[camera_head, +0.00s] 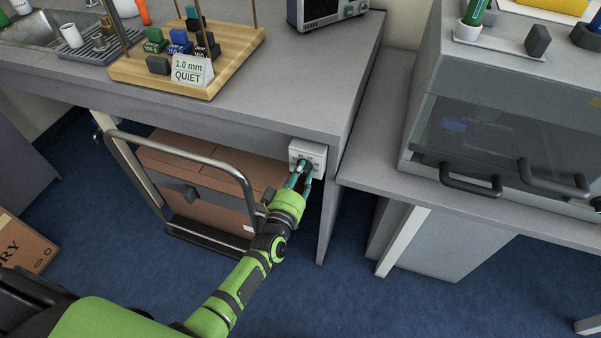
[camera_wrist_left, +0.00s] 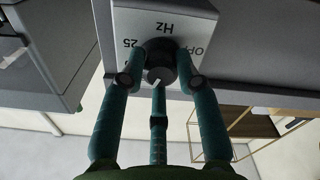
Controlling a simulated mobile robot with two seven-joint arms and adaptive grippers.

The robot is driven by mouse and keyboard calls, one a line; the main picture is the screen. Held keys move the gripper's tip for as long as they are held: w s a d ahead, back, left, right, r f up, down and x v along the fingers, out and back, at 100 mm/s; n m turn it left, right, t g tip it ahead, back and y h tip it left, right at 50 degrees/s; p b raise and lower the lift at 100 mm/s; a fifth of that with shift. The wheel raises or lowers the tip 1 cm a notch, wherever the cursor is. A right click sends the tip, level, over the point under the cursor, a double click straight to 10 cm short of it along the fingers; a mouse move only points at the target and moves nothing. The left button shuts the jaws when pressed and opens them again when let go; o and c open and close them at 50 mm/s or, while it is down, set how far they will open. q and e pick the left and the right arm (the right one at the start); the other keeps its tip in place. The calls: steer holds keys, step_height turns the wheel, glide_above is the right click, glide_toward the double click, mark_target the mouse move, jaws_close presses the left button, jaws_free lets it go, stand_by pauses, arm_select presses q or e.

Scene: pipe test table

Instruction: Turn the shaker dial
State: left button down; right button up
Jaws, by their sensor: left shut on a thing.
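The shaker dial (camera_wrist_left: 158,55) is a black round knob with a white pointer line, on a white control box (camera_head: 309,152) fixed under the front edge of the bench near its right corner. In the left wrist view the box (camera_wrist_left: 125,22) carries the markings "Hz", "25" and a partly hidden "OFF", all upside down. My left gripper (camera_head: 302,172) reaches the box from below, and its teal fingers are shut around the dial. In the left wrist view the fingers (camera_wrist_left: 160,78) touch the dial's sides. My right gripper is not in view.
A cart with a metal handle (camera_head: 190,155) and cardboard boxes (camera_head: 200,185) stands under the bench, left of my arm. A wooden stand (camera_head: 225,65) with colored blocks and a "1.0 mm QUIET" card is on the bench. A hooded cabinet (camera_head: 500,125) stands at right.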

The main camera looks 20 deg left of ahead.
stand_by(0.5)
arm_select(q)
steer(key=c, duration=0.9)
jaws_free()
steer(key=s, duration=1.2)
steer(key=shift+a, duration=0.15)
steer(key=shift+f, duration=0.1)
